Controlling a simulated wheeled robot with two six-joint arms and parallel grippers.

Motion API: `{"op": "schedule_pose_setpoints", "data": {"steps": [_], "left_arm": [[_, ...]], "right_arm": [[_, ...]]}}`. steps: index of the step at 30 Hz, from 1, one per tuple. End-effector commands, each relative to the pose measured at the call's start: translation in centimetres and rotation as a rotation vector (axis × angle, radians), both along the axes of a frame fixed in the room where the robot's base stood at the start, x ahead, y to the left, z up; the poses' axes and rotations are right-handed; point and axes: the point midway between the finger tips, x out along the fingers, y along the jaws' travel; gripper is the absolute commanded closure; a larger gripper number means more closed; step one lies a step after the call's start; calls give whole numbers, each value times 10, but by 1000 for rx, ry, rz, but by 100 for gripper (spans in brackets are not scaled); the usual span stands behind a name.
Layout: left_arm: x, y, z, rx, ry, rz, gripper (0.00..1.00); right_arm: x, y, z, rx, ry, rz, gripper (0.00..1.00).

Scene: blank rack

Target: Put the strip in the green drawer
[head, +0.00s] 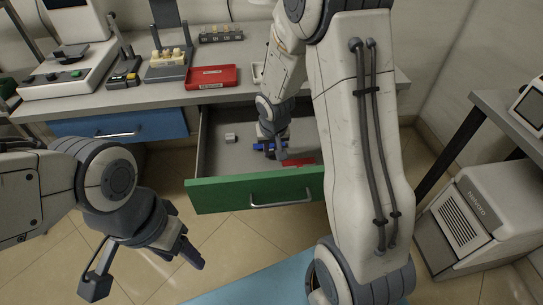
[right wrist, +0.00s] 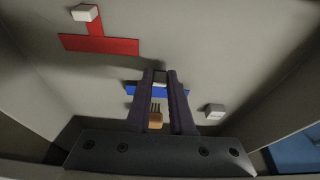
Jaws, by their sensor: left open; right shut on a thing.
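The green drawer (head: 235,193) is pulled out below the bench, with its grey inside open to view. My right gripper (head: 275,152) reaches down into it. In the right wrist view my right gripper (right wrist: 160,75) is shut on the strip (right wrist: 155,121), a small piece with a tan end and dark lines. Most of the strip is hidden between the fingers, and I cannot tell whether it touches the drawer floor. My left gripper (head: 143,272) is open and empty, low in front and to the left of the drawer.
In the drawer lie a blue piece (right wrist: 185,91), a red T-shaped piece (right wrist: 98,44), and small pale blocks (head: 230,138). A blue drawer front (head: 120,127) is at left. The bench holds a red tray (head: 210,77), racks (head: 167,65) and instruments. A white machine (head: 470,220) stands at right.

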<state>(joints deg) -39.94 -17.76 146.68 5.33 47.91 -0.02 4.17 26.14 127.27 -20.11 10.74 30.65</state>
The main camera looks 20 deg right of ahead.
Motion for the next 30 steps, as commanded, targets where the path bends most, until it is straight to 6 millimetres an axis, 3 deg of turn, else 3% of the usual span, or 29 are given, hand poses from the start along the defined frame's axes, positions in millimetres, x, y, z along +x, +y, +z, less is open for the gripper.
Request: {"op": "schedule_pose_setpoints", "data": {"steps": [3,14,15,17,26,30], "left_arm": [[0,0,-8,0,0,0,40],[0,0,-11,0,0,0,40],[0,0,-10,0,0,0,40],[0,0,-9,0,0,0,40],[0,0,-9,0,0,0,40],[0,0,-2,0,0,0,40]], "right_arm": [[0,0,-13,0,0,0,100],[0,0,-15,1,-1,-1,100],[0,0,-14,1,-1,-1,72],[0,0,-14,0,-1,-1,49],[0,0,-13,1,-1,-1,49],[-1,0,-4,0,-3,-1,49]]}}
